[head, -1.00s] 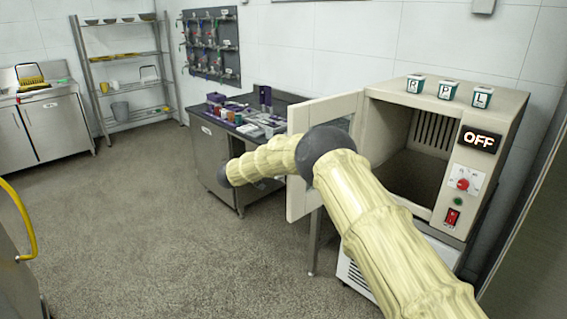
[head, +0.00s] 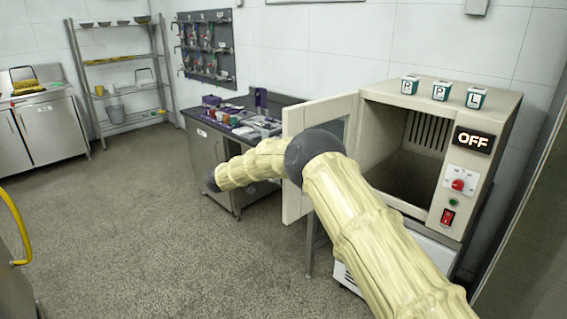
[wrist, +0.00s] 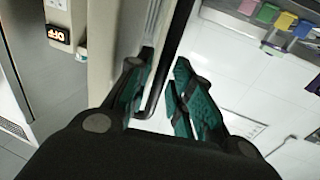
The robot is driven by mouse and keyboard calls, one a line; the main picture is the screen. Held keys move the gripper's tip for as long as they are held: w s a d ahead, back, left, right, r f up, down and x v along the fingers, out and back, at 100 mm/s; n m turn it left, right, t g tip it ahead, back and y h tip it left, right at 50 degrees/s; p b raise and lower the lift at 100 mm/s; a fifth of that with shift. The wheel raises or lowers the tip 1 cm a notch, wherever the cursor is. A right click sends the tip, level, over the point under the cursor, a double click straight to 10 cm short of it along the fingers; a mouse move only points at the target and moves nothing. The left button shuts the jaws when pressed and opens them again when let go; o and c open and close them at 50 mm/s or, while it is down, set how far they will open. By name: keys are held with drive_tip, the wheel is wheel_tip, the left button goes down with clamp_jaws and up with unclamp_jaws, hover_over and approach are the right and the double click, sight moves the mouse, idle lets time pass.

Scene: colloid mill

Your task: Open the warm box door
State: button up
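The warm box (head: 483,128) is the cream cabinet at the right of the head view, with its dark inside showing. Its door (head: 293,160) stands swung wide open to the left, partly hidden behind my arm. A display reading OFF (head: 473,140) is on its front; it also shows in the wrist view (wrist: 59,34). In the wrist view, my gripper (wrist: 163,62) has its teal fingers apart. A dark bar-like door handle (wrist: 167,65) runs between or just beyond them; I cannot tell whether they touch it. My gripper is not visible in the head view.
Lettered cubes (head: 440,90) sit on top of the warm box. A metal bench (head: 215,150) with purple containers stands behind the door. A shelf rack (head: 120,75) stands at the back left. The floor at the left is mostly clear.

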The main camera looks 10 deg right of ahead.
drive_tip(key=v, duration=0.9)
drive_tip(key=shift+a, duration=0.2)
drive_tip(key=s+d+f+n+t+y, duration=0.2)
drive_tip(key=s+f+n+y, duration=0.15)
drive_tip(key=f, duration=0.55)
drive_tip(key=s+d+f+n+t+y, duration=0.1)
drive_tip(key=s+f+n+t+y, duration=0.25)
drive_tip(key=f, duration=0.55)
drive_tip(key=s+d+f+n+t+y, duration=0.2)
drive_tip(key=s+f+n+y, duration=0.15)
drive_tip(key=f, duration=0.55)
drive_tip(key=s+d+f+n+g+y, duration=0.1)
drive_tip(key=s+d+f+g+y, duration=0.1)
drive_tip(key=s+f, duration=0.6)
drive_tip(key=s+d+f+n+g+y, duration=0.25)
drive_tip(key=s+f, duration=0.25)
drive_tip(key=s, duration=0.5)
drive_tip(key=s+d+g, duration=0.2)
drive_tip(key=s+g, duration=0.1)
drive_tip(key=s, duration=1)
drive_tip(key=s+d+g+y, duration=0.1)
drive_tip(key=s+d+g, duration=0.2)
drive_tip(key=s, duration=1)
drive_tip(key=s+d+f+g, duration=0.1)
drive_tip(key=s+d+g, duration=0.1)
drive_tip(key=s, duration=1.1)
drive_tip(key=shift+s+d+m+g+y, duration=0.3)
drive_tip(key=shift+s+d+m+g, duration=0.1)
drive_tip(key=shift+g, duration=0.5)
